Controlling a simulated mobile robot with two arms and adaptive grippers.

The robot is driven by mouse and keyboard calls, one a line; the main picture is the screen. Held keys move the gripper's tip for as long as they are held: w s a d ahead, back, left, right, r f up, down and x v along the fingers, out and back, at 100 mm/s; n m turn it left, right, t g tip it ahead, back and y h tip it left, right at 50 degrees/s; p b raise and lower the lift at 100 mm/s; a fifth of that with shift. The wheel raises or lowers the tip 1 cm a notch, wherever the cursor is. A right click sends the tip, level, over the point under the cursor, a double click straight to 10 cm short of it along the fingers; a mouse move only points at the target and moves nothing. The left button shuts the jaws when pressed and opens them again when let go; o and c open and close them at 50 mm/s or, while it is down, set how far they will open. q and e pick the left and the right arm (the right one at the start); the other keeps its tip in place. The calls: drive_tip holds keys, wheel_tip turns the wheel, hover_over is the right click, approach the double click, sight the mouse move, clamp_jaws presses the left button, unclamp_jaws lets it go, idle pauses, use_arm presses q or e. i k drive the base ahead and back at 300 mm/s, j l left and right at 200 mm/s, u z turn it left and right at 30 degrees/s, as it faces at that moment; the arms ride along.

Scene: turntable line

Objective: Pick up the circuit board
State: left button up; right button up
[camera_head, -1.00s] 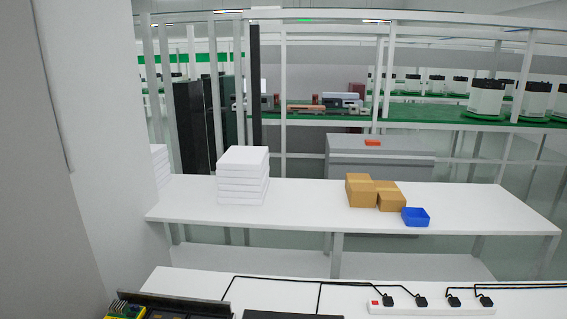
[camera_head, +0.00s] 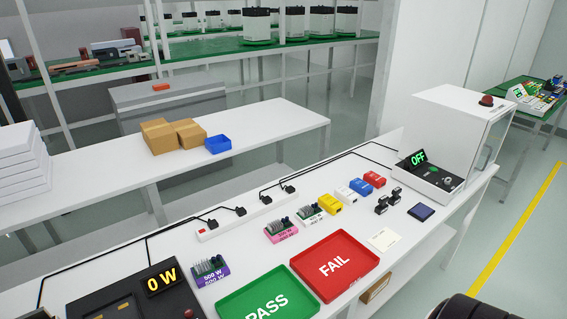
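I cannot tell for certain which thing is the circuit board. Small colourful parts that look like circuit boards (camera_head: 538,98) lie on a green-topped table at the far right. On the white bench, small modules with green and dark components sit on a purple base (camera_head: 211,272), a pink base (camera_head: 281,231) and a white base (camera_head: 310,216). A flat dark blue square (camera_head: 421,212) lies near the bench's right end. Neither gripper shows. A dark rounded part at the bottom right edge looks like part of my own arm.
The white bench (camera_head: 345,210) holds a green PASS tray (camera_head: 240,297), a red FAIL tray (camera_head: 350,248), a power strip (camera_head: 232,220), a 0 W display (camera_head: 161,280) and a white machine reading OFF (camera_head: 455,125). Floor with a yellow line (camera_head: 515,235) is clear at right.

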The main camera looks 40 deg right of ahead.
sight(308, 215)
drive_tip(key=z, duration=1.55)
drive_tip(key=u, duration=2.5)
drive_tip(key=z, duration=2.5)
drive_tip(key=k+l+u, duration=0.1)
drive_tip(key=l+u, duration=0.2)
drive_tip(key=l, duration=1.15)
